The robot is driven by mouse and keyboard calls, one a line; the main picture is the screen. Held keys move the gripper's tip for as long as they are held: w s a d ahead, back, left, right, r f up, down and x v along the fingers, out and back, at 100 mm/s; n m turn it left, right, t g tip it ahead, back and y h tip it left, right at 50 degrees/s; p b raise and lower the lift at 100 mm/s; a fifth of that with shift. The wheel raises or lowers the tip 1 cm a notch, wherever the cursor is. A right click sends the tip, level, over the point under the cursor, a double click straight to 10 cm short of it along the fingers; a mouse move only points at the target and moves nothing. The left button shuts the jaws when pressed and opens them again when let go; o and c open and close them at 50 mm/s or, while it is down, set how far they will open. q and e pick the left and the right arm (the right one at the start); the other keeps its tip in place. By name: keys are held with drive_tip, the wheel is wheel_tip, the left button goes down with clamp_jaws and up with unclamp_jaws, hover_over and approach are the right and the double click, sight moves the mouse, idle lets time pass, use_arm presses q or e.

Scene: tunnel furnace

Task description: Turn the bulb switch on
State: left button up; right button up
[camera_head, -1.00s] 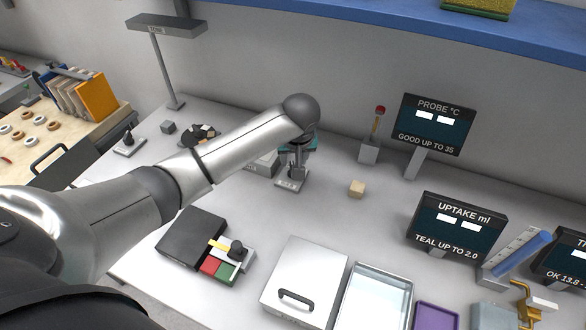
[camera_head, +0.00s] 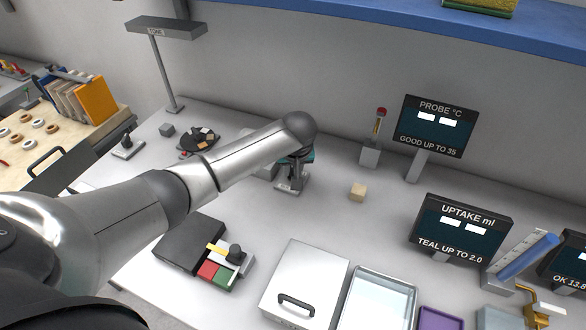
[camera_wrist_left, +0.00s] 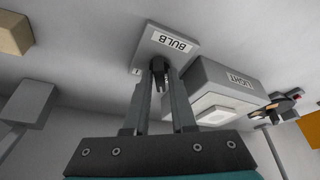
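The bulb switch is a small light-grey plate marked BULB (camera_wrist_left: 152,48) with a dark lever knob (camera_wrist_left: 159,66), seen in the left wrist view. Its plate (camera_head: 288,188) also shows in the head view on the bench below my left wrist. My left gripper (camera_wrist_left: 162,78) points at the plate, its two grey fingers apart with the knob between their tips. Whether the fingers press on the knob cannot be told. In the head view the left gripper (camera_head: 293,178) is small and partly covered by my wrist. My right gripper is in neither view.
A grey box marked LIGHT (camera_wrist_left: 225,85) stands close beside the switch. A wooden cube (camera_head: 358,192) lies to the right, with a red-tipped holder (camera_head: 370,152) behind it. A black dish (camera_head: 200,140) stands left of my forearm. A lidded box (camera_head: 303,280) is in front.

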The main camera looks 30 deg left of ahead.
use_arm(q)
clamp_jaws()
idle(0.3)
drive_tip(key=m+p, duration=0.1)
drive_tip(key=m+h+p, duration=0.1)
drive_tip(key=p, duration=0.1)
drive_tip(key=shift+s+a+r+m, duration=0.15)
drive_tip(key=shift+m, duration=0.15)
drive_tip(key=m+h+p, duration=0.1)
drive_tip(key=m+p, duration=0.1)
drive_tip(key=shift+a+m+t, duration=0.1)
drive_tip(key=shift+m+t, duration=0.2)
drive_tip(key=m+h, duration=0.1)
drive_tip(key=m, duration=0.1)
drive_tip(key=shift+a+m, duration=0.1)
drive_tip(key=shift+m, duration=0.3)
drive_tip(key=shift+a+f+m+h+b, duration=0.15)
drive_tip(key=shift+m+h+b, duration=0.5)
drive_tip(key=shift+m, duration=1.25)
